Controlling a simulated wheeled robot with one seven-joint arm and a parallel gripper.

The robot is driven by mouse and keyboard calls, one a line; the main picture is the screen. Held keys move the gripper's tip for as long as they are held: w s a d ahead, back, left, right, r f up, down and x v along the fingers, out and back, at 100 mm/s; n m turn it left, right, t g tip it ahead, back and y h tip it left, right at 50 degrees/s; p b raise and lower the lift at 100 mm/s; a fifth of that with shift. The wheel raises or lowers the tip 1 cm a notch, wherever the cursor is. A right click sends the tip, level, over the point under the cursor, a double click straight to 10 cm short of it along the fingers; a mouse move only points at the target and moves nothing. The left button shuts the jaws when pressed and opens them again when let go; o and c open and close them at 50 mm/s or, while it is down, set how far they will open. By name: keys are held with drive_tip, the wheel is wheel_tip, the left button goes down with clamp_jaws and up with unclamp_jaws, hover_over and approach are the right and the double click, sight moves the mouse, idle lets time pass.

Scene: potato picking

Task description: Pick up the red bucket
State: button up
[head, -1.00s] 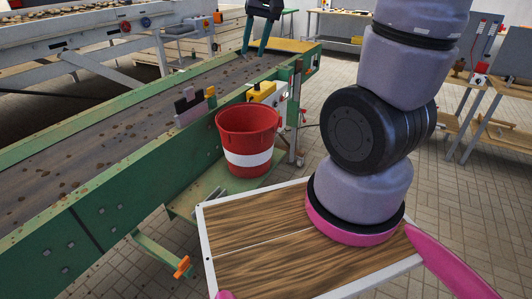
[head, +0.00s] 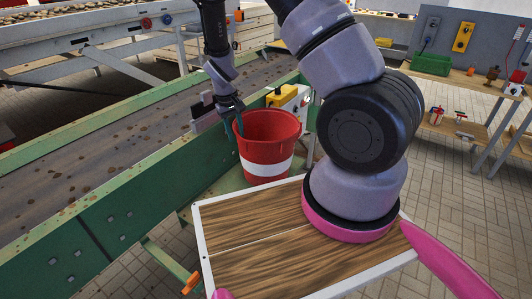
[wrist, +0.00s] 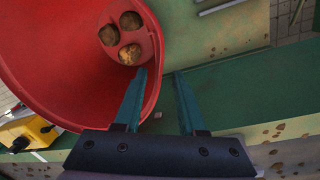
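The red bucket (head: 266,168) with a white band stands upright on a green ledge beside the conveyor. In the wrist view the bucket (wrist: 62,75) shows from above, with several potatoes (wrist: 130,38) at its bottom. My gripper (head: 236,140) points down at the bucket's left rim. In the wrist view the gripper (wrist: 158,85) is open, with one finger over the inside of the bucket and the other outside, so the rim lies between them. I cannot tell whether either finger touches the wall.
The green-sided conveyor (head: 110,225) runs along the left, with brown bits on its belt. A yellow-topped control box (head: 287,97) stands just behind the bucket. My wood-topped base is in front. A workbench with a green crate (head: 431,64) is at the back right.

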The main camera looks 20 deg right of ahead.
sight(240, 151)
drive_tip(key=f, duration=0.3)
drive_tip(key=d+f, duration=0.1)
drive_tip(key=f, duration=0.2)
drive_tip(key=shift+w+d+f, duration=0.15)
drive_tip(key=shift+f, duration=0.25)
clamp_jaws()
idle(1.1)
